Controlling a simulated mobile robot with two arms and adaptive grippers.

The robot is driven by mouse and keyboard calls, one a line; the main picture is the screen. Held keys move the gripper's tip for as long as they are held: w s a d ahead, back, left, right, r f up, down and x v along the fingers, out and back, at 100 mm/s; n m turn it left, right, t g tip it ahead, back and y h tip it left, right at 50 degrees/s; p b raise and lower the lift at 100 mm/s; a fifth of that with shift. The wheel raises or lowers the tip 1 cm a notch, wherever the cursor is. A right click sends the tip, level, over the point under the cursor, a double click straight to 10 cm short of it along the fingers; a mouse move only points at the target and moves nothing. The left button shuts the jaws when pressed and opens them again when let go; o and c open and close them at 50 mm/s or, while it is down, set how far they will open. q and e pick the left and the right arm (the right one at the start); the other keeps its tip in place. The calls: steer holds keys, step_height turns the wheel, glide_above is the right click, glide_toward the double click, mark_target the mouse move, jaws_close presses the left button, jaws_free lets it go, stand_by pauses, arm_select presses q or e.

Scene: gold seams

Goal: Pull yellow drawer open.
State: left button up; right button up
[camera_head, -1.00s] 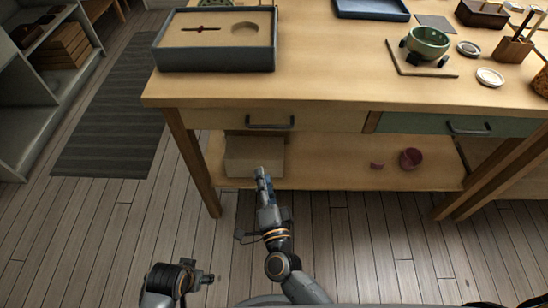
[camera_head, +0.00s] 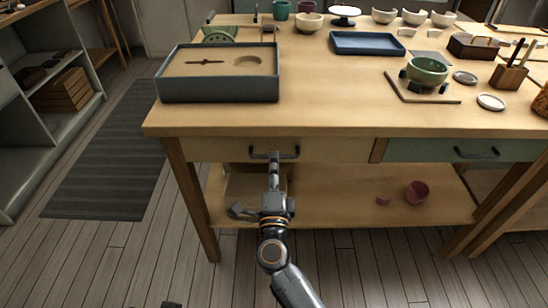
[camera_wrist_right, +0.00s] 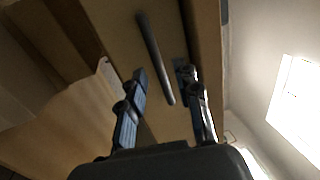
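The yellow drawer (camera_head: 222,150) is the pale wooden front at the left of the workbench, and it looks shut. Its dark bar handle (camera_head: 289,155) also shows in the right wrist view (camera_wrist_right: 153,52). My right gripper (camera_head: 274,158) is at the handle's middle, hiding part of it. In the right wrist view my right gripper (camera_wrist_right: 165,75) has its two fingers apart, with the bar showing between them; contact cannot be told. Only a small dark piece of what seems to be my left gripper (camera_head: 171,305) shows at the bottom edge.
A green drawer (camera_head: 430,150) is to the right. A grey tray box (camera_head: 218,88) stands on the benchtop (camera_head: 330,110) above. A lower shelf (camera_head: 340,200) holds a box and small pink cups (camera_head: 416,192). The floor in front is clear.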

steer(key=shift+w+r, duration=0.15)
steer(key=shift+w, duration=0.6)
steer(key=shift+w+r, duration=0.1)
steer(key=shift+w, duration=0.6)
steer(key=shift+c, duration=0.2)
jaws_close()
